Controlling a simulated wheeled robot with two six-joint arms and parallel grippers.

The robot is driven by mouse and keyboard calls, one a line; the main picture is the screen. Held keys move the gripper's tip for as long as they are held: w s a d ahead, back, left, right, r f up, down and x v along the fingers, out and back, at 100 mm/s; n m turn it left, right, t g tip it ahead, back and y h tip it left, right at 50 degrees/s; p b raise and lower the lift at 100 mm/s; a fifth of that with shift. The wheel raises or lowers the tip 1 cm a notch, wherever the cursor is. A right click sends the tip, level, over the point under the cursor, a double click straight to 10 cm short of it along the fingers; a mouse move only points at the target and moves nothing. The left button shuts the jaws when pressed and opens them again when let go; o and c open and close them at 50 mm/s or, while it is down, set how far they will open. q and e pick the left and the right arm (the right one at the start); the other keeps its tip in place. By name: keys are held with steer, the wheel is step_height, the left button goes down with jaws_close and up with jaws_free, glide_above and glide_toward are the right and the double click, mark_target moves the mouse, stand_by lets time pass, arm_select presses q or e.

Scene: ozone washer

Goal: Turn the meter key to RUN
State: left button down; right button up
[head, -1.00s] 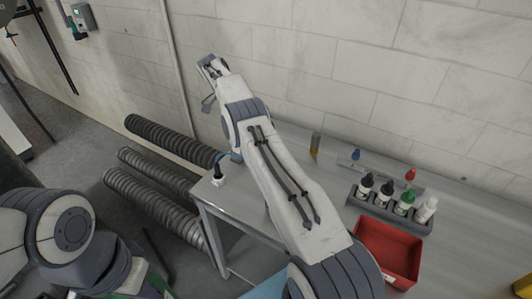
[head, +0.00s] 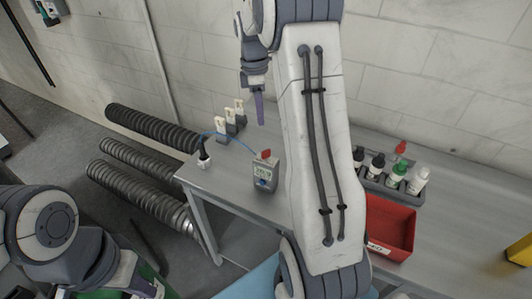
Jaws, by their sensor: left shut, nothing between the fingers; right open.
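The meter (head: 265,174) is a small grey box on the metal table, with a lit screen, a blue part low on its front and a red part on top. Which part is the key, and its setting, are too small to tell. My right gripper (head: 259,108) hangs above and behind the meter, fingers pointing down, apart from it. It is open and empty, seen edge-on. My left gripper (head: 142,287) is low at the bottom left, well away from the meter, shut and empty.
A bottle rack (head: 390,190) and red bin (head: 390,228) are on the table (head: 450,220) right of my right arm. Several white-topped grey pieces (head: 231,122) stand behind the meter. A blue tube runs to a white fitting (head: 204,160). Ribbed hoses (head: 140,185) lie left.

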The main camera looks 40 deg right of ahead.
mark_target(266, 151)
steer(key=s+f+n, duration=0.1)
steer(key=f+n, duration=0.1)
steer(key=f, duration=0.1)
steer(key=s+f+n+p, duration=0.1)
steer(key=f+n, duration=0.1)
steer(key=f, duration=0.2)
steer(key=s+a+f+n+t, duration=0.1)
steer(key=s+f+n, duration=0.1)
steer(key=f, duration=0.2)
steer(key=shift+p, duration=0.3)
jaws_close()
